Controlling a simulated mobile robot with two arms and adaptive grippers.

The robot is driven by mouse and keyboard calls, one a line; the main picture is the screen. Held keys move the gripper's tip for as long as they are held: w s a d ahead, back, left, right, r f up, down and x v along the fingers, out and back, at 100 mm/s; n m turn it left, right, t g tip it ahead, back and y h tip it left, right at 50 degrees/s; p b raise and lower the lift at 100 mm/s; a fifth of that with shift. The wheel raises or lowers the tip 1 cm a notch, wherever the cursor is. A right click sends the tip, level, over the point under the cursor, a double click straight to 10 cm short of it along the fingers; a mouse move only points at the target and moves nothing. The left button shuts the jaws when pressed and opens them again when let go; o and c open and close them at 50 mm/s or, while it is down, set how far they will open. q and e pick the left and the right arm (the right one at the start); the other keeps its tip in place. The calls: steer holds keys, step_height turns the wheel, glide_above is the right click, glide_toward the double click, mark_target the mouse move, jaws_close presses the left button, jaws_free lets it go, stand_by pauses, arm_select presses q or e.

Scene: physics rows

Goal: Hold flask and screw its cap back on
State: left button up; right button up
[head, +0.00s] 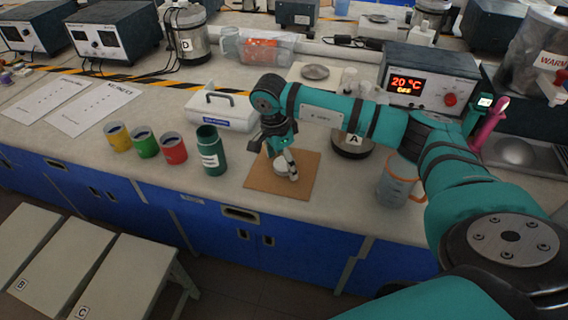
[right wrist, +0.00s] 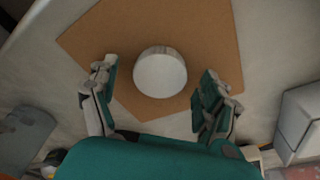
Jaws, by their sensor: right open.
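The green flask (head: 211,152) stands upright and open-topped on the bench, with a white label on its side. The white round cap (head: 281,167) lies on a brown square mat (head: 262,184) to the right of the flask. My right gripper (head: 287,170) points down over the cap and partly hides it. In the right wrist view the cap (right wrist: 160,73) sits between the spread fingers of my right gripper (right wrist: 157,95), with a gap on both sides. My left gripper is not in view.
Red (head: 173,148), green (head: 145,142) and yellow (head: 118,137) cups stand left of the flask. A white box (head: 222,110) with a handle is behind it. A clear mug (head: 394,182) stands right of the mat. A dark plate (head: 352,146) marked A is behind my arm.

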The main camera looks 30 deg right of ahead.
mark_target(284, 165)
steer(key=c, duration=0.9)
steer(key=shift+r, duration=0.85)
steer(key=shift+s+a+r+b, duration=0.15)
steer(key=shift+r+b, duration=0.1)
steer(key=shift+r, duration=0.2)
steer(key=shift+s+r+b, duration=0.1)
steer(key=shift+r+b, duration=0.1)
steer(key=shift+r, duration=0.25)
steer(key=s+a, duration=0.2)
steer(key=s, duration=0.2)
steer(key=s+a+r+b, duration=0.1)
steer(key=s+a, duration=0.2)
steer(key=s, duration=0.2)
steer(key=s+a, duration=0.2)
steer(key=s, duration=0.2)
steer(key=shift+s+a+r+b, duration=0.2)
steer(key=shift+s+r+b, duration=0.05)
steer(key=shift+b, duration=0.15)
